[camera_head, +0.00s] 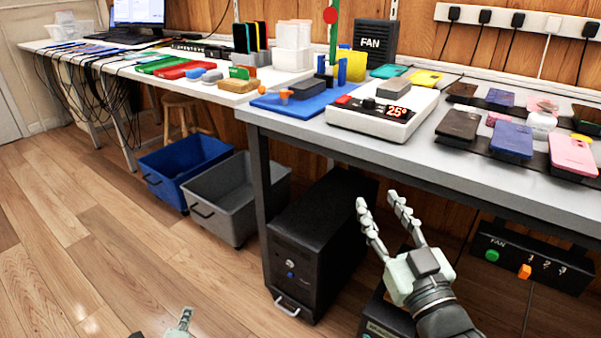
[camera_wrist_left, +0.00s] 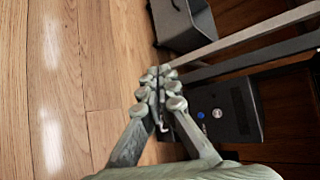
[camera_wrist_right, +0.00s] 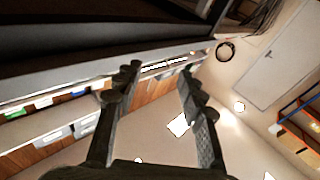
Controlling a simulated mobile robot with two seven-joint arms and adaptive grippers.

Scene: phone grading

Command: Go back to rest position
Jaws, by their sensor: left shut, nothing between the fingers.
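My right gripper (camera_head: 382,207) is in front of the grey table's front edge, lower right in the head view, with its fingers pointing up. Its two fingers stand apart and hold nothing; they also show apart in the right wrist view (camera_wrist_right: 158,75). My left gripper (camera_head: 184,318) shows only as a fingertip at the bottom edge of the head view, above the wood floor. In the left wrist view (camera_wrist_left: 160,82) its fingers are together with nothing between them. Most of the left arm is out of the head view.
The grey table (camera_head: 455,170) carries a heater showing 25° (camera_head: 377,115), a blue mat (camera_head: 290,103) and several phones (camera_head: 512,139). Below stand a black cabinet (camera_head: 312,250), a grey bin (camera_head: 235,195) and a blue bin (camera_head: 180,165). The floor at left is clear.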

